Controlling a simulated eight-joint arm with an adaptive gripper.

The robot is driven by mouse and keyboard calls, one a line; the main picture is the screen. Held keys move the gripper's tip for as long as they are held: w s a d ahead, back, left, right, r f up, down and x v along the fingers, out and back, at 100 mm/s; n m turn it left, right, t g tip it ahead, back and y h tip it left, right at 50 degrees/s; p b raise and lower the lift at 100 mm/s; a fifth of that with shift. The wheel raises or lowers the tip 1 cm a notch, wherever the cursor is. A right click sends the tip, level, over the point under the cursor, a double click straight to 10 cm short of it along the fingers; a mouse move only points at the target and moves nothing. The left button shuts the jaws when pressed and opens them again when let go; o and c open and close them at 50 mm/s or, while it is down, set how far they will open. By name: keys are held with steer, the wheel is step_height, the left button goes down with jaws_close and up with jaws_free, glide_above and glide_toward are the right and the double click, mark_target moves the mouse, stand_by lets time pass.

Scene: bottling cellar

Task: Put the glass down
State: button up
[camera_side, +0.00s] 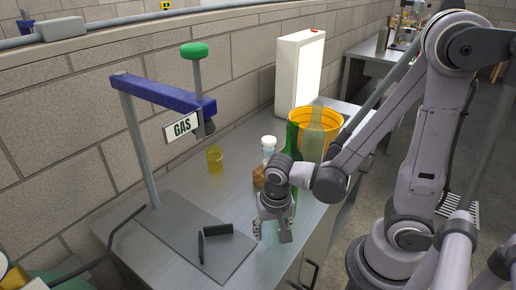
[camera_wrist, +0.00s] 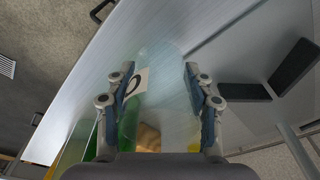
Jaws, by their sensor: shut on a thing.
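My gripper (camera_side: 271,231) is low over the front part of the metal bench, fingers pointing down. In the wrist view its two fingers (camera_wrist: 160,78) are shut on a clear glass (camera_wrist: 160,60), which shows only as a faint see-through shape between them. A small white label with a dark curved mark (camera_wrist: 137,83) shows by the left finger. In the side view the held glass is barely visible, and I cannot tell whether its base touches the bench. A yellow-tinted glass (camera_side: 215,160) stands apart on the bench, farther back and to the left.
A capping stand marked GAS (camera_side: 183,127) rises from a grey plate (camera_side: 190,225) with black brackets (camera_side: 217,231). Behind my gripper are a green bottle (camera_side: 291,140), a pale bottle (camera_side: 313,140), a white-capped bottle (camera_side: 269,145), an orange bucket (camera_side: 328,115) and a white light box (camera_side: 300,72).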

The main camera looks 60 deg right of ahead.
steer(key=shift+f, duration=1.3)
steer(key=o, duration=1.2)
steer(key=shift+r, duration=0.15)
step_height(320, 180, up, 12)
steer(key=s+a, duration=0.1)
steer(key=shift+a+f, duration=0.15)
steer(key=shift+f, duration=0.05)
steer(key=shift+f, duration=0.15)
steer(key=shift+w+d+f, duration=0.15)
steer(key=shift+f, duration=1.4)
steer(key=shift+w+d+f, duration=0.15)
steer(key=shift+d+f, duration=0.05)
steer(key=shift+f, duration=1.35)
steer(key=shift+w+d+f, duration=0.15)
steer(key=shift+f, duration=1.4)
steer(key=shift+r, duration=0.1)
